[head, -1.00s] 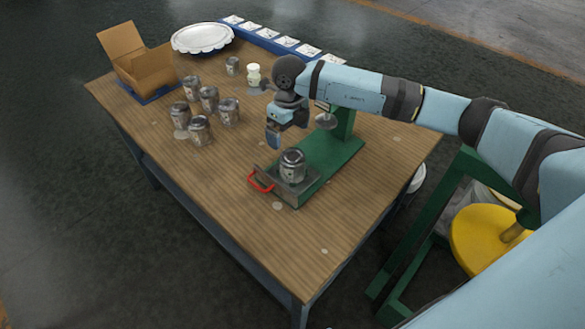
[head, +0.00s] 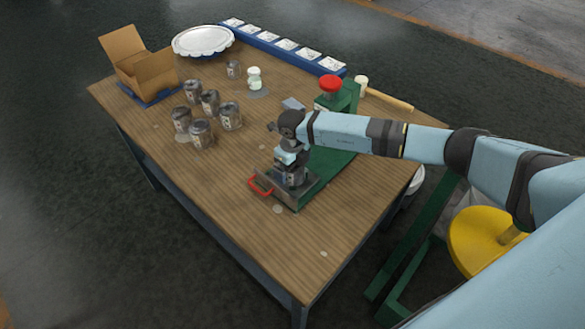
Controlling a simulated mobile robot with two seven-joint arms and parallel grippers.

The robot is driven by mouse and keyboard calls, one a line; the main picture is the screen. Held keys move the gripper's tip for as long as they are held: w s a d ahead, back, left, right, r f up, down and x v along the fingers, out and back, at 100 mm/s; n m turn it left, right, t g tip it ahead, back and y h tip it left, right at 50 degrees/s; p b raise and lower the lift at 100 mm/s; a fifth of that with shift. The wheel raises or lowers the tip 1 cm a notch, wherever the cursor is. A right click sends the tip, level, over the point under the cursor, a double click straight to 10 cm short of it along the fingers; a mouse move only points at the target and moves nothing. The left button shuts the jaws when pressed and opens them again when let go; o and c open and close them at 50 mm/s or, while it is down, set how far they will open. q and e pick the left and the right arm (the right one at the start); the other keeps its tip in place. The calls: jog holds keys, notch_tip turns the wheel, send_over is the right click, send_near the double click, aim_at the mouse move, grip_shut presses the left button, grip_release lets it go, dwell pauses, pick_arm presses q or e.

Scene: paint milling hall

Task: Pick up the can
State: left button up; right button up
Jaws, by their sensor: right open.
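A small dark metal can (head: 291,179) stands on the metal plate of a green press-like fixture with a red handle (head: 261,185). My right gripper (head: 288,167) is directly over this can, pointing down, with its fingers at the can's upper part. The gripper hides most of the can and its own fingertips. It is open, and whether it touches the can cannot be told. Several similar cans, such as one nearer the front (head: 201,134), stand in a group to the left. My left gripper is not in view.
A cardboard box (head: 155,72), a white scalloped lid (head: 202,40), a small white-topped jar (head: 254,78) and a blue strip of cards (head: 284,46) are at the back. The fixture's red knob (head: 330,83) and a mallet (head: 388,98) are behind my arm.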

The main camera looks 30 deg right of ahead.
jog(key=shift+f, duration=0.35)
jog(key=shift+r, duration=0.15)
jog(key=c, duration=1.2)
